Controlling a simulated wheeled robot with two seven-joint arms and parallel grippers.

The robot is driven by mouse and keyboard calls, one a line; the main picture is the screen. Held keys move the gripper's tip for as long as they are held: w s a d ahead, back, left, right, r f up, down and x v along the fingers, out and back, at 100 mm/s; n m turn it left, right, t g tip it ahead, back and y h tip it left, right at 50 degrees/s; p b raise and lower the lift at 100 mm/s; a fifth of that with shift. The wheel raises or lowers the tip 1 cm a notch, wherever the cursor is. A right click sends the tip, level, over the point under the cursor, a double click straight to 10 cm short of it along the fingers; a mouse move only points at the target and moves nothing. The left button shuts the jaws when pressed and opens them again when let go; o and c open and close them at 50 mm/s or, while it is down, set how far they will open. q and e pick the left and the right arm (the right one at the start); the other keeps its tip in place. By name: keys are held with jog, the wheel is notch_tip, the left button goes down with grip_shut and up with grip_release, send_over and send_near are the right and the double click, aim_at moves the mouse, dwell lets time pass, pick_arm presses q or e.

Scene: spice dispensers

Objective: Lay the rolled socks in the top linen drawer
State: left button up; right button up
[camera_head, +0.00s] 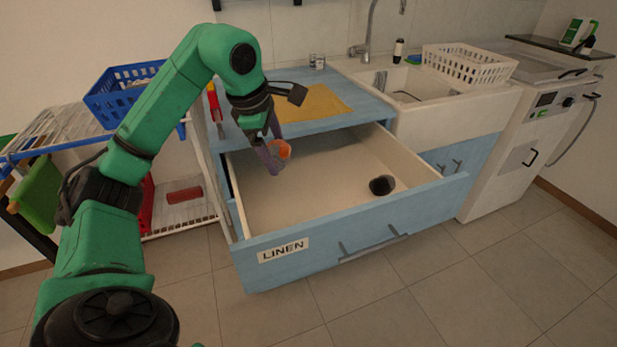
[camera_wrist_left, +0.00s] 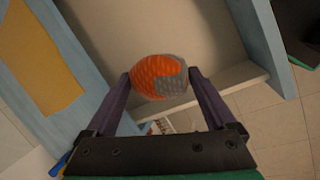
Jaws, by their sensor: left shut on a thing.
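My left gripper (camera_head: 274,157) is shut on an orange and grey rolled sock bundle (camera_head: 283,149). The bundle also shows between the two fingers in the left wrist view (camera_wrist_left: 158,76). It is held over the left part of the open top drawer, which is labelled LINEN (camera_head: 283,250). A dark rolled sock bundle (camera_head: 382,185) lies on the drawer floor towards the right. The rest of the drawer floor is bare. My right gripper is not in view.
A blue counter with a yellow cloth (camera_head: 312,103) is behind the drawer. A sink with a white basket (camera_head: 470,63) is to the right. A wire rack with a blue basket (camera_head: 118,94) stands left. A white washing machine (camera_head: 533,140) is at far right.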

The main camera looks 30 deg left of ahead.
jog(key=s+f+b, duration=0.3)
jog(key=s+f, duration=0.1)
pick_arm(q)
jog(key=f+b, duration=0.1)
jog(key=f, duration=0.4)
jog(key=f+b, duration=0.1)
jog(key=f, duration=0.5)
jog(key=s+f+b, duration=0.1)
jog(key=f+b, duration=0.1)
jog(key=f, duration=0.4)
jog(key=shift+f, duration=0.25)
jog(key=shift+w+f, duration=0.15)
jog(key=shift+f, duration=0.1)
jog(key=shift+r, duration=0.1)
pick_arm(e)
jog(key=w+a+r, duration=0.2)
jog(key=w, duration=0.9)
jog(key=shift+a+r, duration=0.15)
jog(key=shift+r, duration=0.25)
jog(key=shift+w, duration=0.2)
